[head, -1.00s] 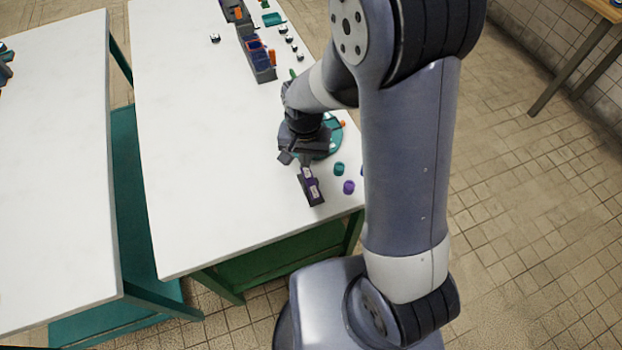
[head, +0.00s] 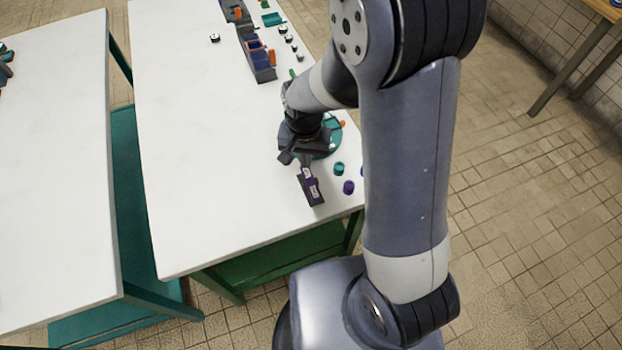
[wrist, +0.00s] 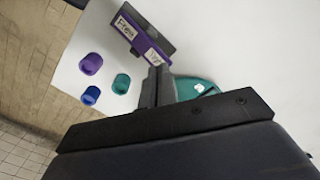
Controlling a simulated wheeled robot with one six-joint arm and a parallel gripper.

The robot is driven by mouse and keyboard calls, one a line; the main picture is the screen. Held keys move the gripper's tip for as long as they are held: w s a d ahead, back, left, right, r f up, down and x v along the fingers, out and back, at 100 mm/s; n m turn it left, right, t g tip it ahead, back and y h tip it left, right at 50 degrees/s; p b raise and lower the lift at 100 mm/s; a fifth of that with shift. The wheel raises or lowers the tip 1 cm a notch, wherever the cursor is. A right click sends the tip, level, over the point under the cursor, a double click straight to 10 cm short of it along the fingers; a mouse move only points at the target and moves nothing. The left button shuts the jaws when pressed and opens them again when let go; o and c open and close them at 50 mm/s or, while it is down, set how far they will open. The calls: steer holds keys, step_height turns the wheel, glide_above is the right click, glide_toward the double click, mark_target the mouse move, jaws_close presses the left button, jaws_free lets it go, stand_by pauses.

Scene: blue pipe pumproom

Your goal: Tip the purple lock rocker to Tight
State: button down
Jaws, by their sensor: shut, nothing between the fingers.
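The purple lock rocker (head: 312,188) sits on a dark base near the front right part of the white table. It also shows in the wrist view (wrist: 137,40), with a white "Free" label at its far end and a second white label, which seems to read "Tight", at the end nearest my fingers. My gripper (wrist: 158,80) is shut and empty, its fingertips at or just over the second label's end. I cannot tell whether they touch it, nor which way the rocker is tipped. In the head view my gripper (head: 304,161) hides part of the base.
A purple cap (wrist: 90,63), a teal cap (wrist: 121,83) and a blue cap (wrist: 90,95) stand beside the rocker. A round teal plate (head: 333,146) lies behind my gripper. A dark bin row (head: 259,60) stands farther back. The table's left part (head: 200,150) is clear.

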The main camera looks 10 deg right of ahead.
mark_target(310, 182)
steer(key=shift+f, duration=0.1)
steer(key=shift+f+b, duration=1.35)
steer(key=shift+f, duration=0.15)
steer(key=shift+s+f, duration=0.1)
steer(key=shift+f, duration=0.05)
step_height(310, 182, up, 9)
steer(key=p, duration=0.6)
steer(key=shift+f, duration=0.1)
stand_by(0.3)
steer(key=shift+f, duration=0.25)
step_height(310, 182, down, 8)
steer(key=b, duration=0.6)
steer(key=shift+f, duration=0.15)
